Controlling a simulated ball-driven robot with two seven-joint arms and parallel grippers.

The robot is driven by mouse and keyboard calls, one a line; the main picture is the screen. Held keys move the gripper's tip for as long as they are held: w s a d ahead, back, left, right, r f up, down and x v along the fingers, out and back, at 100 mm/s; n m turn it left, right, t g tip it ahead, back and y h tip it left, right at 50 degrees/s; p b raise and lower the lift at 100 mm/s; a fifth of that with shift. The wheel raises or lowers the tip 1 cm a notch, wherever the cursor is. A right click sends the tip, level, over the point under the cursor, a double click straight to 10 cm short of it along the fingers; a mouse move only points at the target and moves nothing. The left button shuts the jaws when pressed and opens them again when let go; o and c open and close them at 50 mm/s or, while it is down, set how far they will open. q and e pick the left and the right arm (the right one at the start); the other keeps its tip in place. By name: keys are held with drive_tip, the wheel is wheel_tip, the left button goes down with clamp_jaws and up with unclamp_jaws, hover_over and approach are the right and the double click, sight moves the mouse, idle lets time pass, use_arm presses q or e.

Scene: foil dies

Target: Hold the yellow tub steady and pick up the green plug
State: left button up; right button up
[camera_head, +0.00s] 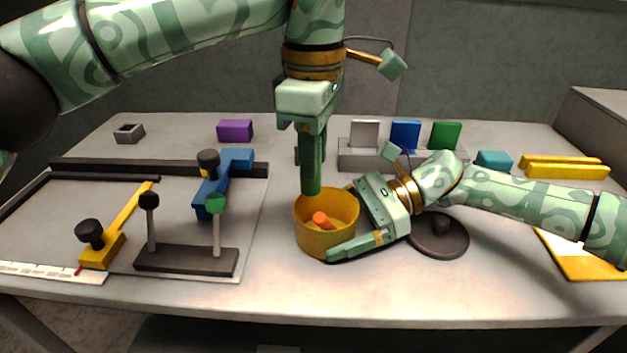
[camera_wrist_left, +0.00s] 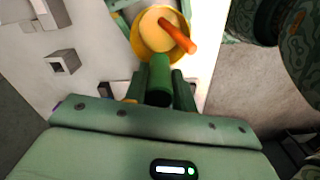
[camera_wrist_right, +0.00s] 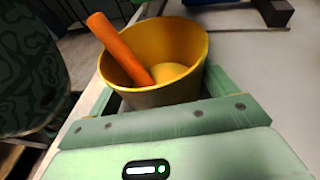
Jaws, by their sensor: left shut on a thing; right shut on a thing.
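The yellow tub (camera_head: 312,238) stands upright on the table, its open top facing up. My right gripper (camera_head: 342,226) is shut around it from the right, one finger along its near side; the right wrist view shows the tub (camera_wrist_right: 160,97) between the fingers. The green plug (camera_head: 311,182) hangs upright from my left gripper (camera_head: 311,150), just over the tub's back rim. In the left wrist view the plug (camera_wrist_left: 159,75) sits between the two fingers. An orange plug (camera_head: 322,220) leans inside the tub, its top standing past the rim in the right wrist view (camera_wrist_right: 110,38).
A dark round disc with a knob (camera_head: 441,238) lies under my right forearm. A dark stand with two posts (camera_head: 186,261) is left of the tub. A grey rack (camera_head: 363,157) with upright grey, blue and green plates stands behind. The table front before the tub is clear.

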idle(0.3)
drive_tip(key=o, duration=0.6)
